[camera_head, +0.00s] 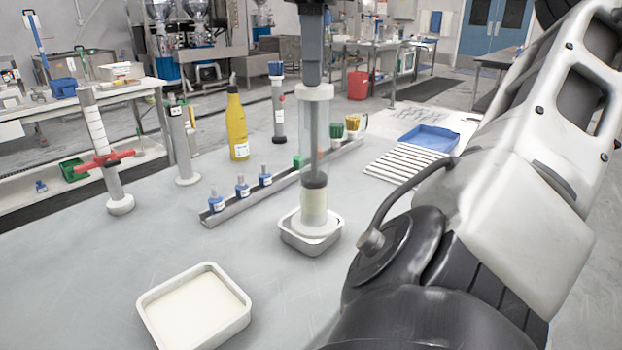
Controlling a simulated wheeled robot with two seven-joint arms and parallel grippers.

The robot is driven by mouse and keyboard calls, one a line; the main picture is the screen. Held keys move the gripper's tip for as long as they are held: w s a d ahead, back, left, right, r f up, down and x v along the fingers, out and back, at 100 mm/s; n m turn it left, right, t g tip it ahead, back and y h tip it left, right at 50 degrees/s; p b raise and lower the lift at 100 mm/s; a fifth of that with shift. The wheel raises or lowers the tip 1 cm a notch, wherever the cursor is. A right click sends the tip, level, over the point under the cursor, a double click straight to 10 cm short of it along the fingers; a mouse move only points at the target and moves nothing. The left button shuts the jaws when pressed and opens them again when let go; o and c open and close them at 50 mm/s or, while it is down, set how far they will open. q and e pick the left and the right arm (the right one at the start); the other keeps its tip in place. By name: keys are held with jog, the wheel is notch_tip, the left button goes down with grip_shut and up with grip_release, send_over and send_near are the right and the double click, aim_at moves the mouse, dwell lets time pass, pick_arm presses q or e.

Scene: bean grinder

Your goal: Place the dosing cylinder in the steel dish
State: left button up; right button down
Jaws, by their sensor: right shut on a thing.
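The dosing cylinder (315,140) is a clear upright tube with a pale collar at its top, a dark piston inside and a pale fill below the piston. Its round white base is inside the rim of the small steel dish (289,242), near the middle of the table. I cannot tell whether the base rests on the dish floor. My right gripper (313,70) comes down from the top edge as dark grey fingers, shut on the cylinder's upper end. Its hand is out of the picture. My left gripper is not in view.
A larger pale tray (238,318) with cream contents lies at the front left. A yellow bottle (237,125), other upright cylinders (184,145) and a blue tray (430,137) stand farther back. Table left of the dish is clear.

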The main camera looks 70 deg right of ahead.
jog(key=shift+s+d+f, duration=0.1)
jog(key=shift+d+f, duration=0.2)
jog(key=shift+d, duration=0.1)
jog(key=w+d+f, duration=0.3)
jog(key=d+f, duration=0.3)
jog(key=w+d+f, duration=0.2)
jog(key=d+f, duration=0.4)
jog(key=shift+w+f, duration=0.35)
jog(key=shift+w, duration=0.05)
